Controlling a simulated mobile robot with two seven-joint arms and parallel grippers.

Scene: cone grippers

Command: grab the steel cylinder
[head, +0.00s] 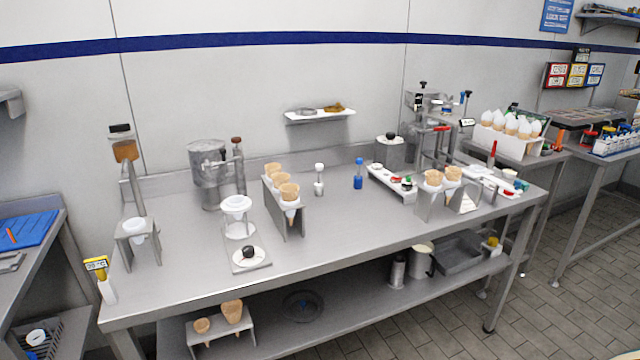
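Several steel-coloured cylindrical things show in the head view, and I cannot tell which one the task means. A large grey steel cylinder (205,180) stands upright at the back left of the steel table, beside a thinner post (239,168). A small steel cylinder (397,272) stands upright on the lower shelf under the table. Right next to it is a wider steel pot (420,262) with pale contents. Neither my left nor my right gripper is in view.
The steel table (330,245) has a clear strip along its front middle. A cone rack (292,222), a white funnel stand (240,237) and a dark tray (458,256) on the lower shelf stand nearby. A small wall shelf (320,117) hangs behind.

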